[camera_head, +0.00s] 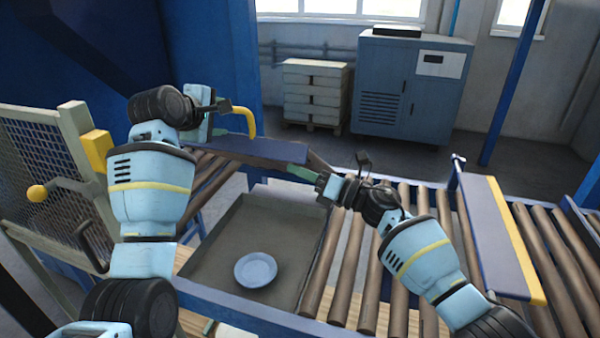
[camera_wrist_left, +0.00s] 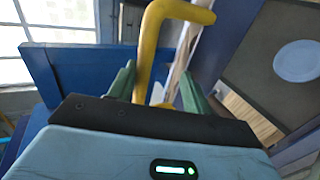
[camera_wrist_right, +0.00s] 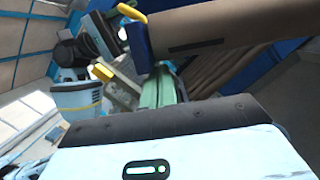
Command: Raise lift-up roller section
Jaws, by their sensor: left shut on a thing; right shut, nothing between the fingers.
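The roller section's blue side rail (camera_head: 255,150) lies beyond the grey tray, with brown rollers below it and a yellow crank-shaped handle (camera_head: 250,121) at its far side. My left gripper (camera_head: 232,133) is at the handle. In the left wrist view the yellow handle (camera_wrist_left: 152,50) stands between the green fingers (camera_wrist_left: 158,90), which are shut on it. My right gripper (camera_head: 302,171) is shut and empty by the rail's right end. In the right wrist view its fingers (camera_wrist_right: 158,90) are together, close to a brown roller (camera_wrist_right: 215,30) and blue bracket. The exact tilt of the section is unclear.
A pale blue plate (camera_head: 256,270) lies on the grey tray (camera_head: 215,265). Fixed rollers (camera_head: 345,270) run to the right, crossed by a blue and yellow guard (camera_head: 497,235). A mesh fence (camera_head: 45,165) stands left. A cabinet (camera_head: 410,90) stands behind.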

